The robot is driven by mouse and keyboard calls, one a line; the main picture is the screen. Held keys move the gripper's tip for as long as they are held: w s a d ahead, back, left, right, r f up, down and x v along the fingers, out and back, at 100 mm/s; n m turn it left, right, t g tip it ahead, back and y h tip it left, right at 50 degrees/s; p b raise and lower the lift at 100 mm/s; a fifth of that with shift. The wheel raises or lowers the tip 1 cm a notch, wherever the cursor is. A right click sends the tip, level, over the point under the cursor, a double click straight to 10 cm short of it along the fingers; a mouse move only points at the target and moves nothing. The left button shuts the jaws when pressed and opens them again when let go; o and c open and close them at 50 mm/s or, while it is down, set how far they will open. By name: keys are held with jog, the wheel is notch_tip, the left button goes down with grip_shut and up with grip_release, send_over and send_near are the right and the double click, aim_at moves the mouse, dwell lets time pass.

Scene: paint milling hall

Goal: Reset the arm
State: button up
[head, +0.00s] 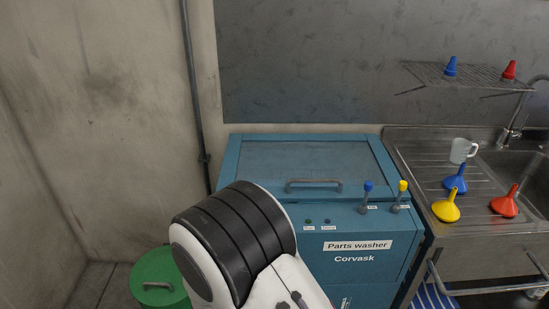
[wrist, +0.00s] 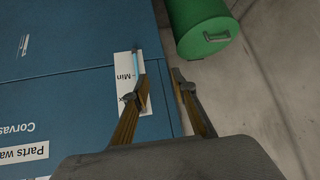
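My gripper (wrist: 162,75) shows in the wrist view with its two fingers apart and nothing held between them. It hangs above the edge of the blue parts washer (wrist: 70,85). The left finger overlaps a white label reading "Min" (wrist: 124,68) and sits close to a thin light-blue tube (wrist: 136,56). In the head view my arm stands in front of the parts washer (head: 350,275) and covers its lower left part. The gripper itself is hidden there.
A green lidded drum (head: 158,275) stands on the floor left of the washer; the wrist view shows it beyond the fingertips (wrist: 200,25). Two valve levers, blue (head: 368,187) and yellow (head: 402,187), stand up from the washer. A steel sink (head: 515,170) with funnels and a jug is at right.

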jog(key=s+d+r+n+g, duration=0.1)
jog(key=s+d+r+g, duration=0.6)
jog(key=s+d+r, duration=0.45)
jog(key=s+d+r+m+t+h, duration=0.1)
jog(key=s+d+r, duration=0.3)
jog(key=d+r, duration=0.5)
jog(key=s+d+r+m+t+h, duration=0.1)
jog(key=s+d+r, duration=0.4)
jog(key=d+r, duration=0.5)
jog(key=shift+r+m+t, duration=0.5)
jog(key=shift+m+t, duration=0.1)
jog(key=shift+t, duration=0.4)
jog(key=shift+d, duration=0.1)
